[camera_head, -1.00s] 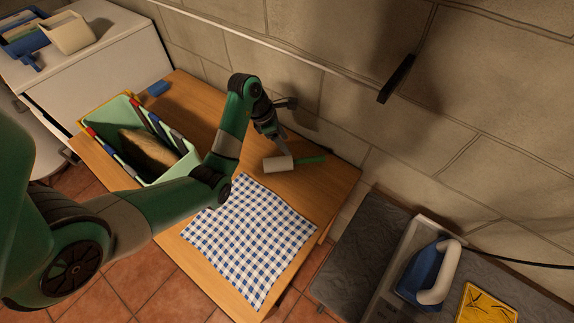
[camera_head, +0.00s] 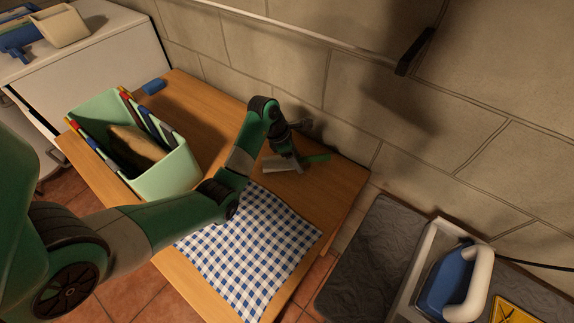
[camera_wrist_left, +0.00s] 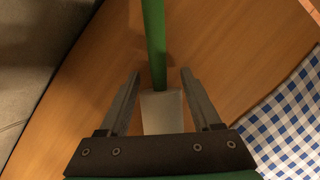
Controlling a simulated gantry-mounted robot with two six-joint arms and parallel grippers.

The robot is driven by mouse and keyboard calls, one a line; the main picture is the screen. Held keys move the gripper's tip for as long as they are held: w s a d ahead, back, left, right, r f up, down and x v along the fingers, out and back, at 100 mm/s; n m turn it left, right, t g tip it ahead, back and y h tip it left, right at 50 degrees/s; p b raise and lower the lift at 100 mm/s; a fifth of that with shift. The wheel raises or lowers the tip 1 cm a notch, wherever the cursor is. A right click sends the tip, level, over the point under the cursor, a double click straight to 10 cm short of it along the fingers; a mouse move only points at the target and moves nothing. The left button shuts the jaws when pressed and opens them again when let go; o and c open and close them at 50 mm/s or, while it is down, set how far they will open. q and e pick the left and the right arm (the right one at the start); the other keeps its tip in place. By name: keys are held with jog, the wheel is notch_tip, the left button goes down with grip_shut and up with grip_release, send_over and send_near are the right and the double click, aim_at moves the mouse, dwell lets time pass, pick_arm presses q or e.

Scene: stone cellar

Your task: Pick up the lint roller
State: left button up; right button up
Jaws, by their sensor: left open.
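The lint roller has a white roll (camera_head: 279,164) and a green handle (camera_head: 317,159), and lies on the wooden table near the wall. In the left wrist view its white roll (camera_wrist_left: 162,112) lies between my fingers and its green handle (camera_wrist_left: 154,40) runs away beyond them. My left gripper (camera_head: 297,164) is open and reaches down over the roller; in the left wrist view the fingers (camera_wrist_left: 160,76) stand on either side of it, with gaps. In the head view the gripper partly covers the roller. My right gripper is not in view.
A blue-checked cloth (camera_head: 250,250) lies on the wooden table (camera_head: 345,185). A green bin (camera_head: 165,182) holding several things stands at the left, with a small blue block (camera_head: 153,86) behind it. The stone wall (camera_head: 345,100) is close behind the roller. A blue iron (camera_head: 446,283) stands at the right.

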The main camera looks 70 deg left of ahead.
pick_arm(q)
grip_shut()
dwell(0.3)
jog(key=shift+r, duration=0.15)
jog(key=r+p, duration=0.1)
jog(key=r, duration=0.1)
jog(key=s+d+r+p, duration=0.1)
jog(key=r+p, duration=0.2)
jog(key=r, duration=0.1)
jog(key=shift+s+d+r, duration=0.15)
jog(key=shift+s+r, duration=0.05)
jog(key=shift+r, duration=0.15)
jog(key=s+d+r+p, duration=0.6)
jog(key=s+d+p, duration=0.2)
jog(key=p, duration=0.5)
jog(key=shift+s+d, duration=0.3)
